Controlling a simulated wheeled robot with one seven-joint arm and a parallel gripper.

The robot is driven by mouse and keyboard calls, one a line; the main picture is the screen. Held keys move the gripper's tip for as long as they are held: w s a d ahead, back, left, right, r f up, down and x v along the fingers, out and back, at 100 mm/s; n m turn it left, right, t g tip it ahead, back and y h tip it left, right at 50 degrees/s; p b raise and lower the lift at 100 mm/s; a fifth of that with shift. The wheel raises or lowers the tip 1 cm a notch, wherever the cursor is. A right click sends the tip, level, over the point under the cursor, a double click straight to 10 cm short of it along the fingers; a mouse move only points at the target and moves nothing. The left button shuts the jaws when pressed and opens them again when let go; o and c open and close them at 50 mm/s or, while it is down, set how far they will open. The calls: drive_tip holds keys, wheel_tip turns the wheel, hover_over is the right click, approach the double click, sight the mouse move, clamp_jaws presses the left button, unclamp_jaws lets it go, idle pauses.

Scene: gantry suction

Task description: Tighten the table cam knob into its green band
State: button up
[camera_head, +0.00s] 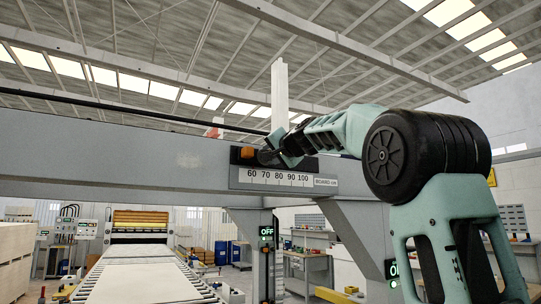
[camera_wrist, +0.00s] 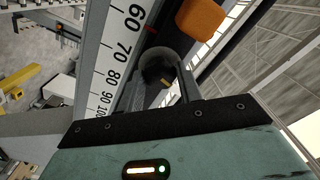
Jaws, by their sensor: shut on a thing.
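My gripper (camera_head: 272,154) reaches to the front of the grey overhead beam, just above a white number scale (camera_head: 285,178). In the wrist view my gripper (camera_wrist: 160,88) is shut on a dark round knob (camera_wrist: 156,70), with a finger on either side of it. The knob sits beside the scale (camera_wrist: 113,60), which reads 60 to 100. In the head view my gripper hides the knob. I cannot make out a green band in either view. An orange block (camera_head: 247,153) is next to the gripper, and it also shows in the wrist view (camera_wrist: 203,18).
The grey beam (camera_head: 130,160) spans the view, carried by posts on the right. A roller conveyor (camera_head: 135,275) lies below at the left. A post carries a sign reading OFF (camera_head: 266,232). Stacked pale boards (camera_head: 15,262) stand at the far left.

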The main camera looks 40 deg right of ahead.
idle(0.5)
drive_tip(key=o, duration=1)
drive_tip(key=shift+s, duration=0.1)
drive_tip(key=b+v, duration=0.6)
drive_tip(key=v, duration=1.1)
drive_tip(key=shift+s, duration=0.15)
